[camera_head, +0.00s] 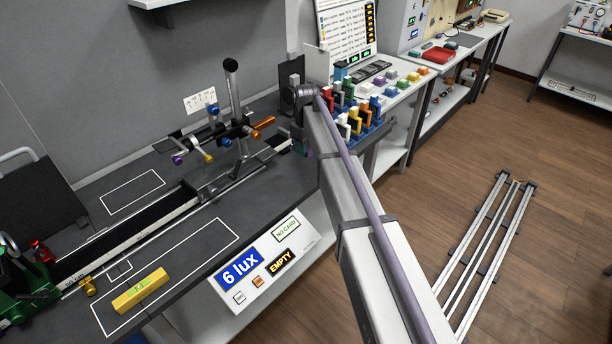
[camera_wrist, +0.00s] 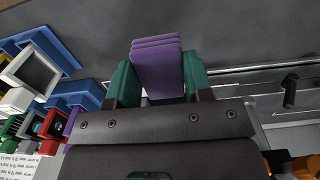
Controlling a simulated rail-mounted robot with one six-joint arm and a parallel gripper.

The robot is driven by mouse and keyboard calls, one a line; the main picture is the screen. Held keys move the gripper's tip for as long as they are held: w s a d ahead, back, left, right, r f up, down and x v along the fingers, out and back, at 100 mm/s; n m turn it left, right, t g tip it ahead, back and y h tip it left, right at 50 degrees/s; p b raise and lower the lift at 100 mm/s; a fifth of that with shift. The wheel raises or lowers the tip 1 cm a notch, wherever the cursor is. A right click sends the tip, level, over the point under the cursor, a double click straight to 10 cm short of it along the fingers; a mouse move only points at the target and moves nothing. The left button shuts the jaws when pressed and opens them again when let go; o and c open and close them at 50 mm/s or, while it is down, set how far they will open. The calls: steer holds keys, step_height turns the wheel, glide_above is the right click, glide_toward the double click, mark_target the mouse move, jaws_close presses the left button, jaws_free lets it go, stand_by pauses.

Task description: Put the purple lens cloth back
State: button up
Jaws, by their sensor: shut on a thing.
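The purple lens cloth (camera_wrist: 157,62) shows in the wrist view as a folded, layered stack. My gripper (camera_wrist: 158,84) has its green fingers on either side of the cloth and is shut on it. The cloth's lower part is hidden by the gripper body. A dark grey surface lies beyond the cloth; I cannot tell whether they touch. In the head view my arm hides most of the gripper, near the right end of the dark bench (camera_head: 190,233).
A blue rack (camera_head: 372,129) with several coloured pieces is right of my gripper; its blue parts (camera_wrist: 88,94) show at left in the wrist view. An optical stand (camera_head: 238,125) with coloured knobs is left. A yellow block (camera_head: 140,291) lies in a white outline. Rails (camera_head: 487,250) lie on the floor.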

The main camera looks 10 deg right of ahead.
mark_target(307, 173)
step_height(307, 173, down, 10)
steer(key=b, duration=0.8)
steer(key=shift+r, duration=0.5)
steer(key=shift+f, duration=0.25)
steer(key=o, duration=1)
steer(key=shift+r, duration=0.1)
step_height(307, 173, up, 13)
steer(key=p, duration=1.2)
steer(key=shift+f+p, duration=0.2)
steer(key=shift+p, duration=0.15)
steer(key=s+m, duration=0.2)
steer(key=s, duration=0.9)
steer(key=s+m, duration=0.2)
steer(key=s, duration=0.9)
steer(key=s+m, duration=0.3)
steer(key=s, duration=0.8)
steer(key=shift+s+a+f, duration=0.15)
steer(key=shift+s, duration=0.15)
